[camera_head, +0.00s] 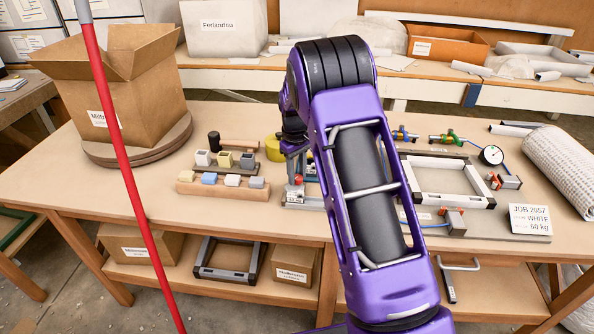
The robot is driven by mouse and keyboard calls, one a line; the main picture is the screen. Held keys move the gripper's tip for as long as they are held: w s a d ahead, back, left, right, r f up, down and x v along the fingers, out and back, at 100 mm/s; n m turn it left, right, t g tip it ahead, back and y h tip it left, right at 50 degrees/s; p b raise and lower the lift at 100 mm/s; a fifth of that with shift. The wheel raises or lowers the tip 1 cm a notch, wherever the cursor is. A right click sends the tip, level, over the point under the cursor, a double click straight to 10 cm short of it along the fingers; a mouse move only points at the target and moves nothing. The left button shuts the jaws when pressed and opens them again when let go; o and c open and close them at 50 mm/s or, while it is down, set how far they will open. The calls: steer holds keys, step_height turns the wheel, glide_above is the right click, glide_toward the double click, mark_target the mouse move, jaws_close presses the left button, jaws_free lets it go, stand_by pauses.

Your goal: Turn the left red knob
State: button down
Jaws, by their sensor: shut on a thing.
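A small red knob (299,181) sits on a light metal fixture (296,198) at the middle of the bench, just left of my arm. My gripper (296,168) points down at this left red knob, with its fingertips at it and shut on it. The finger details are small, and my purple arm hides the right part of the fixture.
A wooden rack of coloured blocks (222,191) stands close left of my gripper. An open cardboard box (122,85) sits on a round turntable (138,145). A metal frame (440,160), a gauge (491,155) and a job card (529,219) lie right. A red pole (126,165) crosses the left.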

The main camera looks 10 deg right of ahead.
steer(key=m+p, duration=0.1)
steer(key=m, duration=0.4)
steer(key=shift+w+r+m, duration=0.1)
steer(key=shift+m, duration=0.2)
steer(key=m+p, duration=0.1)
steer(key=m, duration=0.4)
steer(key=shift+m, duration=0.3)
steer(key=c, duration=0.5)
jaws_free()
steer(key=r+p, duration=0.1)
steer(key=r, duration=0.7)
steer(key=r+p, duration=0.1)
steer(key=r, duration=0.8)
steer(key=shift+w+a+r, duration=0.1)
steer(key=shift+a+r, duration=0.05)
steer(key=shift+a, duration=0.05)
steer(key=shift+r, duration=0.1)
